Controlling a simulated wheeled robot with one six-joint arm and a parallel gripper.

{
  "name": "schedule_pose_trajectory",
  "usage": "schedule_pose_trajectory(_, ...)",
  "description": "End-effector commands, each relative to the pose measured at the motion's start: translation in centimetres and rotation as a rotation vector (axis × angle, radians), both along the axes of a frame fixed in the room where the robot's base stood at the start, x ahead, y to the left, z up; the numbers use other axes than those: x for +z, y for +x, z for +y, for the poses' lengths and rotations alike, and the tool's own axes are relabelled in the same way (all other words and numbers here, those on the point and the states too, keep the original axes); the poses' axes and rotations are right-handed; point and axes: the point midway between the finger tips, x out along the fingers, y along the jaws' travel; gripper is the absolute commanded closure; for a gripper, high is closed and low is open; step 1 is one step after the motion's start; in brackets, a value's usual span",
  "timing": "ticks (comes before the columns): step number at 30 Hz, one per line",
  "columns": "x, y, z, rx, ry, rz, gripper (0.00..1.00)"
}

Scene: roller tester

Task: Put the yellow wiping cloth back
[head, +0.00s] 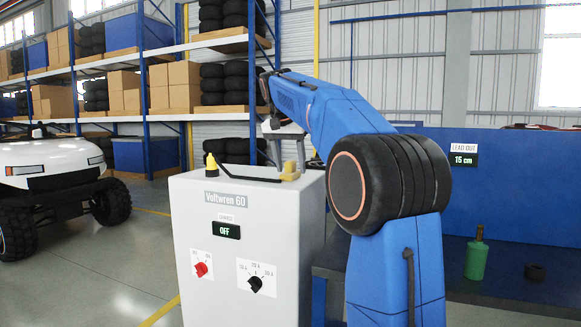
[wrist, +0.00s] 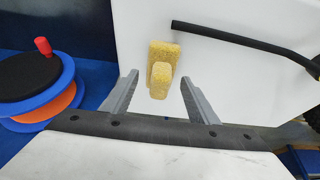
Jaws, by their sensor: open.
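The yellow wiping cloth (wrist: 160,52) lies as a folded, lumpy piece on the white top of the Voltwren 60 cabinet (wrist: 225,85). In the head view, the cloth (head: 290,170) shows near the back right of the cabinet top. My gripper (wrist: 158,82) is open, with one finger on either side of the cloth's near end in the wrist view. In the head view, my gripper (head: 287,152) points down just above the cloth. I cannot tell how much height is left between the fingertips and the cabinet top.
A black bar handle (wrist: 245,42) runs across the cabinet top beside the cloth. A yellow-and-black object (head: 211,168) stands at the top's left. A blue reel with a red knob (wrist: 43,46) sits left of the cabinet in the wrist view. A green bottle (head: 477,260) stands on the dark bench.

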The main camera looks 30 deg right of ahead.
Motion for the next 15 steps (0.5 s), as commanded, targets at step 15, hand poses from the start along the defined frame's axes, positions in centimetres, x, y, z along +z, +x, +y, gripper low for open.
schedule_pose_trajectory(15, 8.4, -2.1, 2.8, 0.001, 0.0, -0.003, 0.46)
